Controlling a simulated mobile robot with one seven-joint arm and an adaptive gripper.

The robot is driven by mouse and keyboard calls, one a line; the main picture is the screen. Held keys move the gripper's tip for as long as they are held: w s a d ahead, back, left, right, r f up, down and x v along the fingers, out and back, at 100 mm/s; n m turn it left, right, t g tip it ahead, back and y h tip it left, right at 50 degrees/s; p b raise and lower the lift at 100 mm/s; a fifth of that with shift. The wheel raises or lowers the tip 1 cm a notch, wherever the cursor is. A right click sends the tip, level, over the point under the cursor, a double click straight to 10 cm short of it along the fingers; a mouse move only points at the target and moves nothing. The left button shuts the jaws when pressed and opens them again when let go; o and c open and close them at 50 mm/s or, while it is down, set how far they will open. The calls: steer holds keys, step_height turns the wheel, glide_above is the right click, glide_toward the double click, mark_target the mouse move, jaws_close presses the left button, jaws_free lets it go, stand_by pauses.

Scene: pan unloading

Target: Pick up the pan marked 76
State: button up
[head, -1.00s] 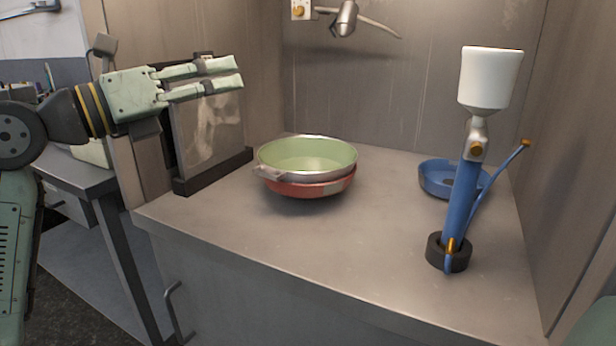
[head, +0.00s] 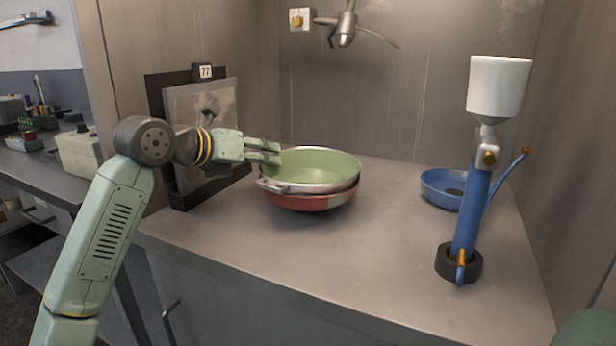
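A pan with a pale green inside and metal rim (head: 318,170) sits in a red pan (head: 312,203) on the counter. No number 76 is readable on either pan. A tag reading 77 (head: 205,72) stands on top of the dark rack at the left. My gripper (head: 279,153) is at the left rear rim of the green pan, fingers pointing right. Its two fingers look apart with a gap and nothing between them. Whether they touch the rim I cannot tell.
A blue pan (head: 436,190) lies at the right behind a blue spray gun with a white cup (head: 498,88) in a black ring stand (head: 446,262). The dark rack (head: 180,190) holds a metal plate (head: 190,106). The counter front (head: 330,262) is clear.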

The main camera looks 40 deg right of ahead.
steer(key=shift+w+d+f, duration=0.1)
steer(key=shift+d+f, duration=0.15)
steer(key=shift+d, duration=0.45)
steer(key=shift+c, duration=0.4)
jaws_close()
